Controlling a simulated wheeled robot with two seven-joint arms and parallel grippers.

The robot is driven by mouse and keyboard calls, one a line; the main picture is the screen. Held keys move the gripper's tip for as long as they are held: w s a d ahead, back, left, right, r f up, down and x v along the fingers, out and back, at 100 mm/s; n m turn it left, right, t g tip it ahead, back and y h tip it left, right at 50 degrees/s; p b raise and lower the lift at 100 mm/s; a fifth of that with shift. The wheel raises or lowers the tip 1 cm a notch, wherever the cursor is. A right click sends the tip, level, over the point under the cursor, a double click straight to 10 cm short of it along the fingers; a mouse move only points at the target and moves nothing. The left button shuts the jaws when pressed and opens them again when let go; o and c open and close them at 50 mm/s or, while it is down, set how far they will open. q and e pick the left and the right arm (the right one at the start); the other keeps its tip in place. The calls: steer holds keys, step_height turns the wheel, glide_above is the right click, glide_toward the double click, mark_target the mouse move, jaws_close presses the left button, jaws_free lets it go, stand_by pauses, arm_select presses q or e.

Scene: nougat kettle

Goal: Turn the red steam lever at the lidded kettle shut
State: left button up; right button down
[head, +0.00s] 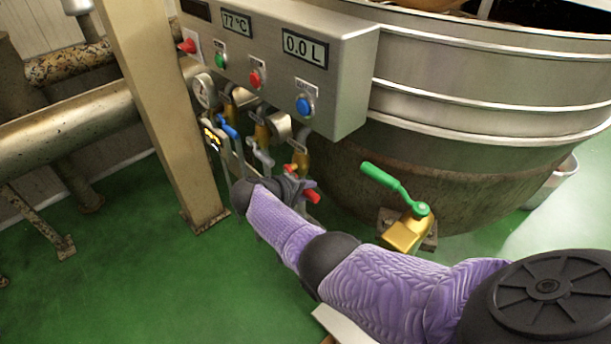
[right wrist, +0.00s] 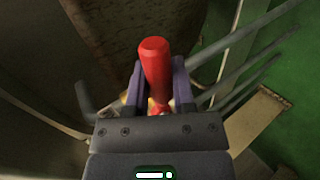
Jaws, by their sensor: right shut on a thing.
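The red steam lever (head: 313,196) shows in the head view as a short red end below the control box, beside my right gripper (head: 303,187). In the right wrist view the red lever (right wrist: 156,68) stands between the two fingers of my right gripper (right wrist: 158,85), which is shut on it. My left gripper is not in view.
A control box (head: 345,85) with displays and buttons hangs over the lever. A blue lever (head: 229,127) and a grey lever (head: 262,157) are close by. A beige post (head: 160,110) stands left; green floor is clear below.

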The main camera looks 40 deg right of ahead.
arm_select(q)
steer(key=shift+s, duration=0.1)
arm_select(e)
steer(key=shift+r, duration=0.1)
stand_by(0.3)
steer(key=shift+c, duration=2.4)
jaws_free()
arm_select(q)
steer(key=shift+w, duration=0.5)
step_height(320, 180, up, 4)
steer(key=p, duration=0.4)
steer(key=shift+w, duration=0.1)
arm_select(e)
steer(key=v, duration=1)
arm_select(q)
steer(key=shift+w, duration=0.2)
arm_select(e)
steer(key=shift+w, duration=0.1)
